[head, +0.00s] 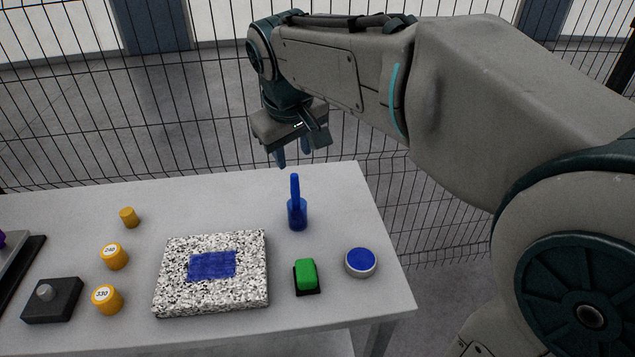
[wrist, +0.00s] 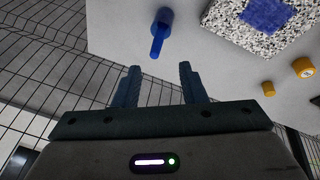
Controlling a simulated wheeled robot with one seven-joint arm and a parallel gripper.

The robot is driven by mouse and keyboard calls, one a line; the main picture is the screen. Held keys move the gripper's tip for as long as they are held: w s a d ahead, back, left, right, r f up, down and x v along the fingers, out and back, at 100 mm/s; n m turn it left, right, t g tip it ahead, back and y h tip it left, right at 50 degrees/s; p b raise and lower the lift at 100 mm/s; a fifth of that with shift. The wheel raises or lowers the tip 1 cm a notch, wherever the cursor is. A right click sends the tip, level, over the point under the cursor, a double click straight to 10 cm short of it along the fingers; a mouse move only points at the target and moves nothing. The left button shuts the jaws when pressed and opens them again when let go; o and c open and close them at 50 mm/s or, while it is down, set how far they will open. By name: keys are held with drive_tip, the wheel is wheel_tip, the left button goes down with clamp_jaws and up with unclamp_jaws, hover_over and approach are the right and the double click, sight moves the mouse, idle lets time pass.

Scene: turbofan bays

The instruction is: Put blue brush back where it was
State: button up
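The blue brush (head: 295,207) stands upright near the back right of the white table (head: 338,210), its thin handle pointing up. It looks seated in a blue cup-like base, though I cannot tell base and brush apart. It also shows in the wrist view (wrist: 160,30), ahead of the fingers and apart from them. My gripper (head: 293,156) is above and behind the brush, beyond the table's back edge. Its two blue fingers (wrist: 158,84) are spread with nothing between them. A speckled block (head: 212,300) with a blue painted patch (head: 212,265) lies left of the brush.
A green block on a black base (head: 306,276) and a round blue-topped container (head: 360,262) stand in front of the brush. Yellow weights (head: 107,298), a small yellow cylinder (head: 129,217) and a dark box with a knob (head: 52,300) are at left. Wire fencing stands behind.

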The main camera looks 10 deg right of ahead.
drive_tip(key=s+d+f+m, duration=0.2)
drive_tip(key=s+d+f, duration=0.3)
drive_tip(key=s, duration=0.3)
drive_tip(key=s+d+f+m+g, duration=0.1)
drive_tip(key=s+d+f+m, duration=0.2)
drive_tip(key=s+d+f, duration=0.3)
drive_tip(key=shift+s+d+f+m, duration=0.15)
drive_tip(key=shift+s+f+m, duration=0.15)
drive_tip(key=shift+s+f, duration=0.65)
